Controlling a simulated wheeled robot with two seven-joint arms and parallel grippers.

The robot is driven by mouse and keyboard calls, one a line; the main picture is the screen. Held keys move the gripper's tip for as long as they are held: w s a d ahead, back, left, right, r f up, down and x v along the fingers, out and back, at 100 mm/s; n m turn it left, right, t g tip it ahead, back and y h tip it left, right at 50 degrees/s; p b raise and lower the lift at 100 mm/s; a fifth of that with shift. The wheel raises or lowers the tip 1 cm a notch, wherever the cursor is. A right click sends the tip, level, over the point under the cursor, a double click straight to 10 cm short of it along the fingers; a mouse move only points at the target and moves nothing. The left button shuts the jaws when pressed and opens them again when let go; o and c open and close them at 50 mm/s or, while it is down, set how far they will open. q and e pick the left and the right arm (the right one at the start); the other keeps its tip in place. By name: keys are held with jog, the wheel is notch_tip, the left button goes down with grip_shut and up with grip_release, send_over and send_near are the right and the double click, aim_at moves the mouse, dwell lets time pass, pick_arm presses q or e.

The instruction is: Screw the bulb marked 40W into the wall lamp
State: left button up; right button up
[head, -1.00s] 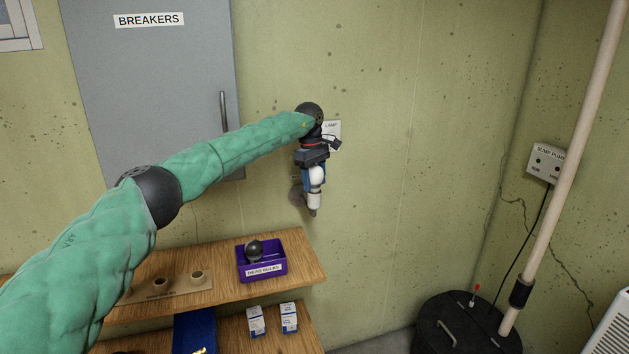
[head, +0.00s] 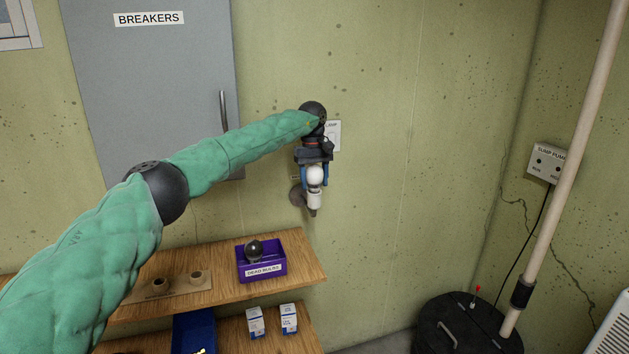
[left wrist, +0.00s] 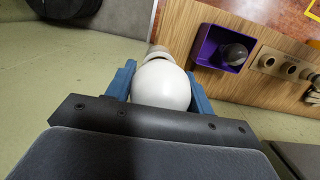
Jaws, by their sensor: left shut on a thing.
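My left gripper (head: 314,178) points down beside the wall. Its blue fingers are shut on a white globe bulb (head: 315,174), one on each side, as the left wrist view also shows (left wrist: 160,86). The bulb sits base-down, in line with the pale socket of the wall lamp (head: 314,200), and seems to meet it. How deep the base sits is hidden. The lamp's round grey mount (head: 297,195) is on the wall behind. No wattage mark is readable on the bulb. My right gripper is not in view.
Below is a wooden shelf (head: 297,247) with a purple dead-bulbs bin (head: 262,273) holding a dark bulb (head: 254,250), and a holder with round sockets (head: 178,285). Two small boxes (head: 289,318) stand on the lower shelf.

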pick_arm(q)
jog(key=shift+m, duration=0.3)
jog(key=shift+m, duration=1.7)
jog(key=shift+m+y, duration=0.4)
jog(key=shift+m, duration=1.3)
jog(key=o, duration=1)
jog(key=shift+o, duration=0.2)
